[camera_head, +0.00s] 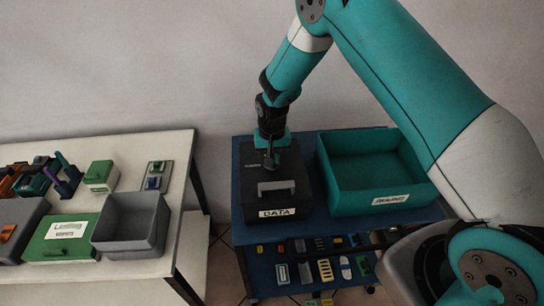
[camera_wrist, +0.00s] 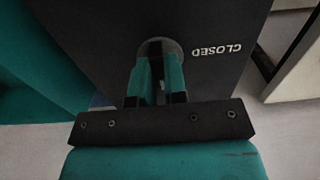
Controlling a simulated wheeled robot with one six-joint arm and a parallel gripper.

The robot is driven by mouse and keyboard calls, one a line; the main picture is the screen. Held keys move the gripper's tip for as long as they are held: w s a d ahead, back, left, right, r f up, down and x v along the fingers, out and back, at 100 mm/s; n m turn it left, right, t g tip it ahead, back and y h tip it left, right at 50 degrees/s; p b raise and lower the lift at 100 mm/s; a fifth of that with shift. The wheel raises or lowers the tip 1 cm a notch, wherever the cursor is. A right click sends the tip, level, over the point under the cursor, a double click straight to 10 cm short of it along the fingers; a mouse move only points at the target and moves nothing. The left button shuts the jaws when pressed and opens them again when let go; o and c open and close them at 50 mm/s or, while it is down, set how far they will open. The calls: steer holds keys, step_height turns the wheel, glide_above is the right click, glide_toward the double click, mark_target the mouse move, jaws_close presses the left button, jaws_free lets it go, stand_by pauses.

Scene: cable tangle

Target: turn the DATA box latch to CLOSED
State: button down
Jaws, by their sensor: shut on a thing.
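The DATA box (camera_head: 290,201) is dark, with a grey handle and a white DATA label on its front. It stands on the blue cart top. My gripper (camera_head: 271,162) points down onto the box's lid. In the wrist view my gripper (camera_wrist: 158,88) is shut on the latch (camera_wrist: 160,46), a dark knob on the lid that the fingers mostly hide. The word CLOSED (camera_wrist: 216,50) is printed on the lid, to the right of the latch in the wrist view. How far the latch is turned cannot be told.
A teal open bin (camera_head: 365,165) stands close to the right of the box. A white table (camera_head: 190,195) at the left holds a grey bin (camera_head: 131,225), a green box (camera_head: 65,237) and small parts. A lower cart shelf holds several small items.

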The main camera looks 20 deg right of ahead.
steer(key=shift+f+n, duration=0.1)
steer(key=shift+n, duration=0.2)
steer(key=n+b, duration=0.2)
steer(key=n, duration=0.1)
steer(key=shift+n, duration=0.4)
steer(key=n+b, duration=0.1)
steer(key=n, duration=0.3)
steer(key=shift+n+b, duration=0.3)
steer(key=shift+b, duration=0.1)
steer(key=n+b, duration=0.1)
steer(key=n, duration=0.3)
steer(key=n+b, duration=0.1)
steer(key=n, duration=0.3)
steer(key=shift+n, duration=0.3)
steer(key=c, duration=1.2)
jaws_free()
steer(key=shift+o, duration=0.2)
steer(key=shift+r, duration=0.2)
